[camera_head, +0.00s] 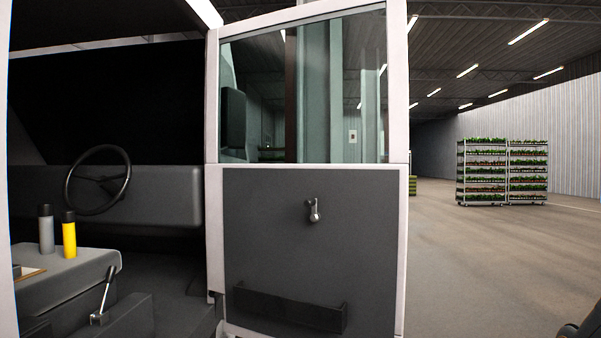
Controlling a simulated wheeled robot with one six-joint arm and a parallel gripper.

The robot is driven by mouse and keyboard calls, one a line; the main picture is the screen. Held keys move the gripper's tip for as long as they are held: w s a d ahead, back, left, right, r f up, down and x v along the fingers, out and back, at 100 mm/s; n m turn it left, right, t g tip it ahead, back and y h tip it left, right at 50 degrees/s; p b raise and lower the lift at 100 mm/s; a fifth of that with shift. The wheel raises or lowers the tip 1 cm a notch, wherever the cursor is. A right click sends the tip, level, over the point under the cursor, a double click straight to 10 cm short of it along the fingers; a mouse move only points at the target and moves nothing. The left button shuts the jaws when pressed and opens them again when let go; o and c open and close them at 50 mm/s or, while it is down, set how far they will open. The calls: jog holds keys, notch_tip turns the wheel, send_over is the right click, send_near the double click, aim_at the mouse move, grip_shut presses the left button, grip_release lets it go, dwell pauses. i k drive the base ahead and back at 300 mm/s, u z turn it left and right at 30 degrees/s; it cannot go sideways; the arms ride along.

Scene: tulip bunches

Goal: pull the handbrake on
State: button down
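The handbrake (105,294) is a thin metal lever with a dark grip at its top. It rises steeply from a small bracket on a dark box, low at the left inside the vehicle cab. It leans slightly to the right at the top. Nothing touches it. My gripper is not in view. Dark shapes at the bottom right corner may be part of my own body.
The open cab door (310,240), with window and crank handle (314,210), stands right of the doorway. A steering wheel (97,180), a grey flask (46,230) and a yellow flask (69,236) are inside. Plant trolleys (482,172) stand far right; floor there is clear.

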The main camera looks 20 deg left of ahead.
aim_at(109, 279)
jog(key=u, duration=1.25)
jog(key=i, duration=1.25)
jog(key=u, duration=0.5)
jog(key=i, duration=0.55)
jog(key=u, duration=0.55)
